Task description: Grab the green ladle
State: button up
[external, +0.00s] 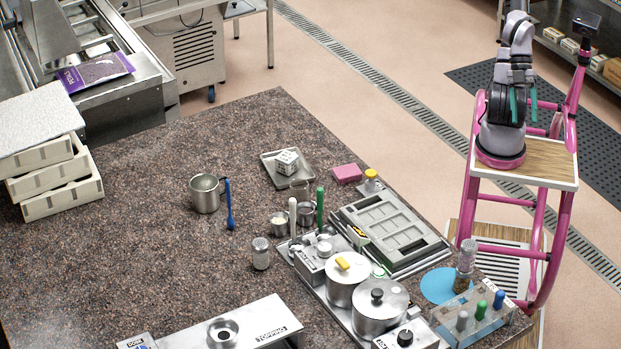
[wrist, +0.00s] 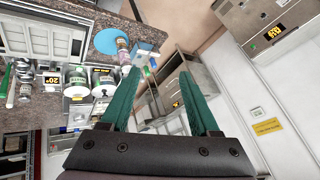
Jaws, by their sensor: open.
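The green ladle (external: 320,205) shows as an upright green handle among the small steel pots, near the middle of the counter in the external view. Its lower end is hidden there. A green handle at the left edge of the wrist view (wrist: 8,80) appears to be the same ladle. My gripper (external: 524,108) is open and empty, above my base off the counter's right side, well apart from the ladle. Its two green fingers are spread in the wrist view (wrist: 160,75).
A white-handled ladle (external: 292,217) stands left of the green one; a blue-handled utensil (external: 229,205) is farther left. Two lidded pots (external: 379,305), a mould tray (external: 440,250) and a rack (external: 478,325) with coloured handles crowd the near right. The counter's left middle (external: 130,240) is clear.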

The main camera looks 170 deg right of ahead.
jog(key=w+d+f+m+y, duration=0.5)
jog(key=w+d+f+m, duration=0.9)
jog(key=w+d+f, duration=0.25)
jog(key=m+t+h, duration=1)
jog(key=m+h, duration=0.3)
jog(key=m, duration=0.8)
send_near(318, 197)
jog(key=x, duration=0.6)
jog(key=shift+x, duration=3)
grip_shut()
